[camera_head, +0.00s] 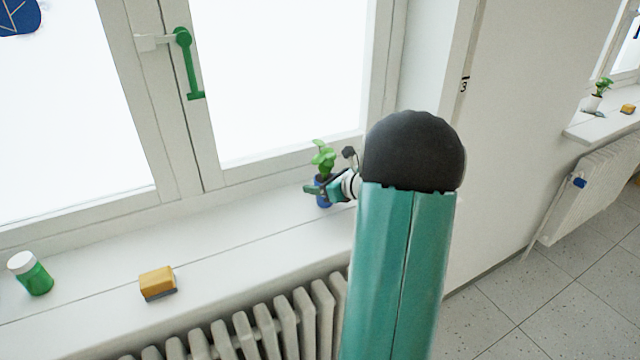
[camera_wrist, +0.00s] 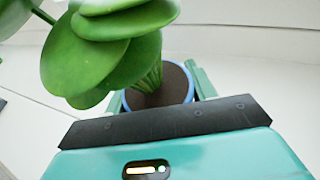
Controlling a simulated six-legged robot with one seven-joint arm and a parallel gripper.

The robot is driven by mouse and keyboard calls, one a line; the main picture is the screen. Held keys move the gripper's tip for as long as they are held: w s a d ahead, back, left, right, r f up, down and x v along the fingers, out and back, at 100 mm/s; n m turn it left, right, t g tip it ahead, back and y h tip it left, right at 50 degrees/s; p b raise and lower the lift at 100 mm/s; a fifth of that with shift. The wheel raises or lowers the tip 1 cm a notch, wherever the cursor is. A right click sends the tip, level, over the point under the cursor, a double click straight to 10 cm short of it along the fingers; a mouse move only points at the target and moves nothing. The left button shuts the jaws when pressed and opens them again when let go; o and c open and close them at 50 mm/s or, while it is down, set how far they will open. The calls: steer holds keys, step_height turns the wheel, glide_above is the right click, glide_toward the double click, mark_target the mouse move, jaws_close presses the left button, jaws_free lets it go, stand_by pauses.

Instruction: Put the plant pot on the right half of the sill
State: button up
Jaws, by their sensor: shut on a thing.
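The plant pot (camera_head: 323,198) is small and blue with a green leafy plant (camera_head: 323,157). It is at the right part of the white window sill (camera_head: 228,238), near the window frame. My gripper (camera_head: 322,190) is shut on the pot, with its fingers on either side. In the wrist view the pot's blue rim (camera_wrist: 190,84) and dark soil show between the fingers, and the leaves (camera_wrist: 105,50) cover the upper left. My arm hides the sill's right end. I cannot tell whether the pot's base touches the sill.
A green jar with a white lid (camera_head: 34,277) and a yellow sponge (camera_head: 157,282) are on the sill's left part. The sill between sponge and pot is clear. A window handle (camera_head: 188,65) is above. A radiator (camera_head: 270,325) is below. Another sill (camera_head: 605,125) is at the far right.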

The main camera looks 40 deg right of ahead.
steer(key=o, duration=1.2)
steer(key=shift+f, duration=0.15)
